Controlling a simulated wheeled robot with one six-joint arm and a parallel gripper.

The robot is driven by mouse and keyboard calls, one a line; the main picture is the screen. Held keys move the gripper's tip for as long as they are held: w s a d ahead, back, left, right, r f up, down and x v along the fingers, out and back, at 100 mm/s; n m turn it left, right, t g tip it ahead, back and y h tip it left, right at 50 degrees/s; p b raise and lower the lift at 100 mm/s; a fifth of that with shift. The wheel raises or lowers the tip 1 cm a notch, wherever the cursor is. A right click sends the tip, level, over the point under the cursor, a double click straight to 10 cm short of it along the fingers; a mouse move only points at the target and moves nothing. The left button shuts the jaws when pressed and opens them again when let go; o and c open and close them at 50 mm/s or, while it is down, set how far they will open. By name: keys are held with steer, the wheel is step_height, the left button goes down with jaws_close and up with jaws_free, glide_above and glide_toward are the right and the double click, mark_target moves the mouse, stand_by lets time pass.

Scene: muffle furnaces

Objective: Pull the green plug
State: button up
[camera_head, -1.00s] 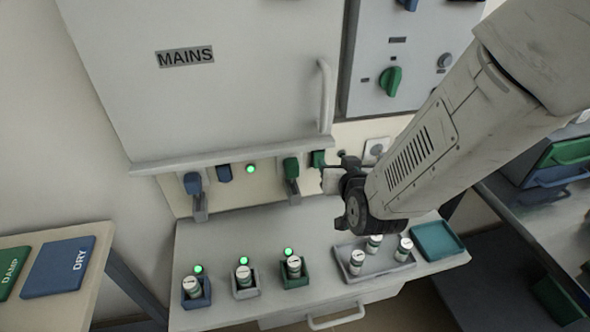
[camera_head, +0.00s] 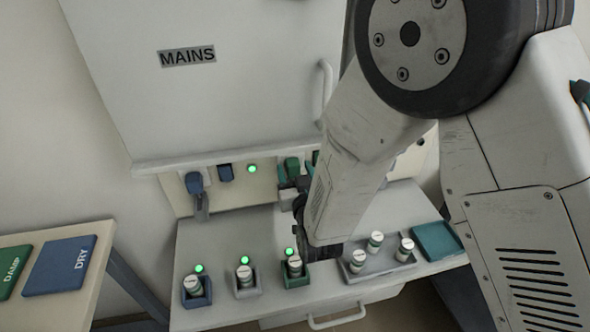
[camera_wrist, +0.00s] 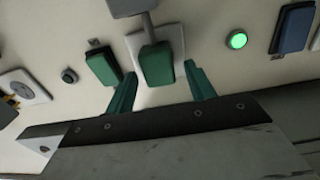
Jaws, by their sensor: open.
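The green plug (camera_head: 291,165) sits in the wall strip under the MAINS cabinet, to the right of a lit green lamp. In the wrist view, which is turned over, the green plug (camera_wrist: 155,65) is in a pale socket plate (camera_wrist: 176,40), with a grey piece at its upper end. My gripper (camera_wrist: 161,76) is open, with one green finger on each side of the plug's near end. Gaps show between the fingers and the plug. In the head view my gripper (camera_head: 296,184) is just below the plug, partly hidden by my arm.
A second green block (camera_wrist: 102,66) is close beside one finger. A green lamp (camera_wrist: 237,40) and a blue block (camera_wrist: 292,28) are on the other side. Below, the bench holds several vials in coloured holders and a grey tray (camera_head: 384,268). The cabinet's lower ledge (camera_head: 230,159) juts out above.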

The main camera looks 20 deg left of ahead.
steer(key=shift+w+a, duration=0.15)
steer(key=shift+w, duration=0.1)
jaws_close()
steer(key=shift+v, duration=1.95)
jaws_free()
steer(key=v, duration=0.8)
